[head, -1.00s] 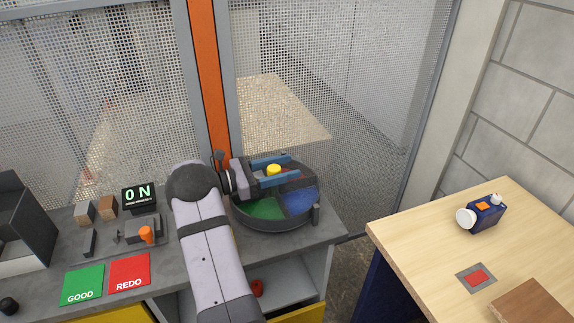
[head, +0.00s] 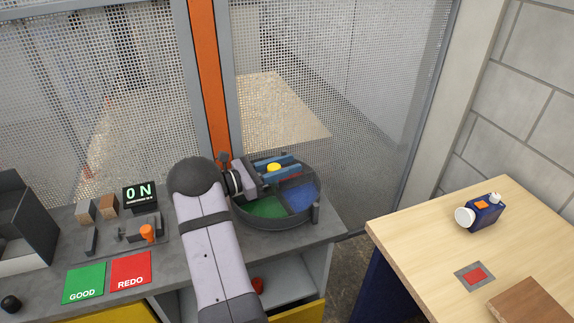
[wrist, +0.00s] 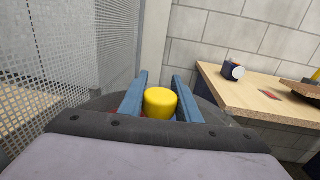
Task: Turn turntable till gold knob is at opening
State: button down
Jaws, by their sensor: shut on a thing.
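The turntable (head: 275,222) is a dark round tray with coloured sections on the grey bench. A green section (head: 266,207) faces front left and a blue section (head: 298,197) faces right. My gripper (head: 275,167) reaches over its far part with blue fingers. The gold knob (wrist: 160,101) stands between the two fingers in the wrist view; its yellow top also shows in the head view (head: 274,167). My gripper is shut on the knob. A dark post (head: 316,212) stands at the turntable's front right rim. My gripper hides the back left of the turntable.
A mesh fence with an orange post (head: 208,80) stands close behind the turntable. A green GOOD card (head: 84,283), a red REDO card (head: 131,271) and an ON display (head: 140,197) are on the bench at left. A wooden table (head: 420,225) stands at right.

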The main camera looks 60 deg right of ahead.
jog(key=shift+w+d+n+t+h, duration=0.15)
jog(key=shift+w+n+t+h, duration=0.1)
jog(key=shift+n+t+h, duration=0.55)
jog(key=shift+w+d+n+t+h, duration=0.15)
jog(key=shift+w+n+t+h, duration=0.2)
jog(key=shift+n+t, duration=0.7)
jog(key=shift+s+m+t, duration=0.1)
jog(key=shift+m+t, duration=0.15)
jog(key=c, duration=1.3)
grip_release()
jog(key=shift+b+v, duration=1.15)
jog(key=shift+v, duration=2.55)
